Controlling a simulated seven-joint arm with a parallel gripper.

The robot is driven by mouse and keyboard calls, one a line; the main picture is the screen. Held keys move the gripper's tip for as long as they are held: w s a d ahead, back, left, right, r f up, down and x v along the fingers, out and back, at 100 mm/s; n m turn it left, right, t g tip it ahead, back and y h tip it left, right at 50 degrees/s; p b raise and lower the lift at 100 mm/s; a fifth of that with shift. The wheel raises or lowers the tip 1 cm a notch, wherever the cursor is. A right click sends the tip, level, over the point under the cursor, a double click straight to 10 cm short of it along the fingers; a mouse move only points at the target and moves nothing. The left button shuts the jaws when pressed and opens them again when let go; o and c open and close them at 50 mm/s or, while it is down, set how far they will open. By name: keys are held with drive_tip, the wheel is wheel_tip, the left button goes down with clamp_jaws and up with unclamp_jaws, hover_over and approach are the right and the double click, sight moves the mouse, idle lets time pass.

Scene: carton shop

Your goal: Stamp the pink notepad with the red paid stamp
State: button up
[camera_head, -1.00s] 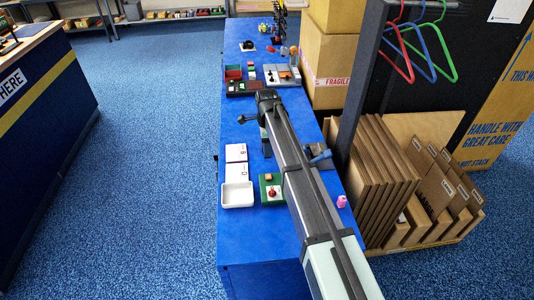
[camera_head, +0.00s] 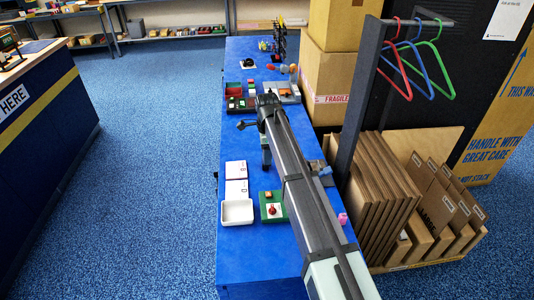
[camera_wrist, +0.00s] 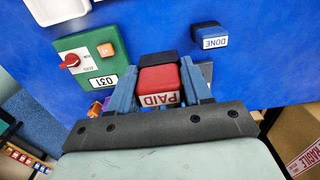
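The red paid stamp (camera_wrist: 160,82) is between the two blue fingers of my gripper (camera_wrist: 160,92) in the wrist view, with its white PAID label facing the camera. The fingers lie against its sides, so my gripper appears shut on it. In the head view my gripper (camera_head: 266,153) hangs over the blue bench, and the stamp cannot be made out there. Two pale lettered pads, an upper one (camera_head: 236,170) and a lower one (camera_head: 237,189), lie left of my gripper. Their colour looks mostly white, and I cannot tell which is the pink notepad.
A white tray (camera_head: 237,213) and a green board (camera_head: 272,207) with a red knob are on the near bench. A blue DONE stamp (camera_wrist: 208,36) stands to the right. A small pink object (camera_head: 343,219) is at the right edge. Cartons (camera_head: 330,70) stand beyond the bench.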

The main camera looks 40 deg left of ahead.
drive_tip(key=shift+c, duration=1.4)
drive_tip(key=shift+s+a, duration=0.25)
drive_tip(key=shift+s, duration=0.05)
drive_tip(key=s+a, duration=0.1)
drive_tip(key=a, duration=0.3)
drive_tip(key=s+a+f, duration=0.1)
drive_tip(key=a, duration=0.4)
drive_tip(key=s+a+f, duration=0.1)
drive_tip(key=s+a, duration=0.1)
drive_tip(key=a, duration=0.3)
drive_tip(key=shift+f, duration=0.15)
